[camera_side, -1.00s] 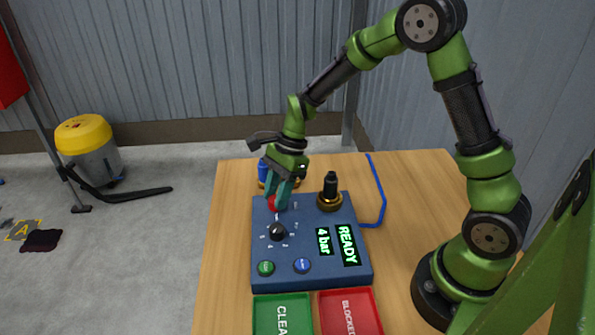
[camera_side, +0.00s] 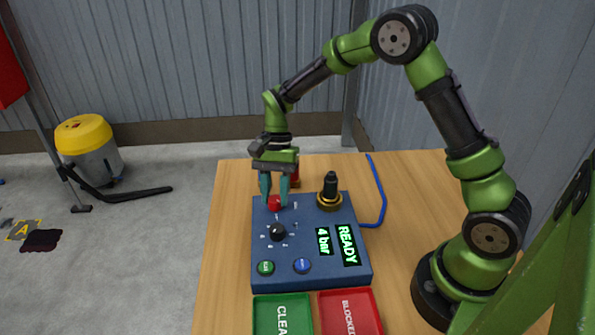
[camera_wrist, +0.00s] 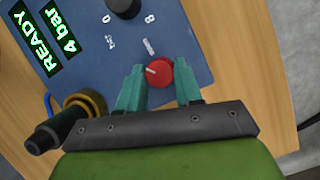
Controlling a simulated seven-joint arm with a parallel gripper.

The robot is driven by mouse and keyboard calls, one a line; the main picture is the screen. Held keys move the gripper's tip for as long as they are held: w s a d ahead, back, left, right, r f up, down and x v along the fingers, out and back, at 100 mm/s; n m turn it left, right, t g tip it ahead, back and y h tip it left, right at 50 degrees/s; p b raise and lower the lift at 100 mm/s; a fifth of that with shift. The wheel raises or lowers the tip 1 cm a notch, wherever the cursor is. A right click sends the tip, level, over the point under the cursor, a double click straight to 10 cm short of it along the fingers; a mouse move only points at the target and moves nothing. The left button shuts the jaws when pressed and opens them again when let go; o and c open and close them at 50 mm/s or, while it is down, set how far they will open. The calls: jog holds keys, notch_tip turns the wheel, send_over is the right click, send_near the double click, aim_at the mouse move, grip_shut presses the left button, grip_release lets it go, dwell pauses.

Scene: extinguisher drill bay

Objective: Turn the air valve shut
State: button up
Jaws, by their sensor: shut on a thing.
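The air valve, a red round knob (camera_side: 274,203) with a white pointer mark, sits at the back left of the blue control box (camera_side: 345,277). In the wrist view the red knob (camera_wrist: 161,75) lies between my two fingers, its white mark on the left side of its top. My gripper (camera_side: 273,201) points down with its teal fingers on either side of the knob, shut on it. The wrist view shows my gripper (camera_wrist: 159,78) from above. White labels stand beside the knob, too small to read surely.
The box has a black dial (camera_side: 277,232), a green button (camera_side: 266,268), a blue button (camera_side: 302,265) and screens reading "READY" (camera_side: 347,245) and "4 bar" (camera_side: 323,241). A black-topped brass fitting (camera_side: 329,190) stands right of my gripper. Green (camera_side: 283,328) and red (camera_side: 350,325) trays lie in front.

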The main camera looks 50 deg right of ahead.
jog(key=n, duration=0.2)
jog(key=n+g+h, duration=0.1)
jog(key=n, duration=0.2)
jog(key=shift+w+a+n+h, duration=0.1)
jog(key=shift+n+h, duration=0.2)
jog(key=shift+a+n+g+h, duration=0.1)
jog(key=shift+n+g+h, duration=0.25)
jog(key=shift+n, duration=0.75)
jog(key=shift+n+g+h, duration=0.15)
jog(key=shift+n+h, duration=0.4)
jog(key=shift+n, duration=0.55)
jog(key=o, duration=1)
jog(key=v, duration=1.6)
jog(key=shift+w+a+r, duration=0.1)
jog(key=shift+w+r, duration=0.05)
jog(key=shift+r, duration=0.25)
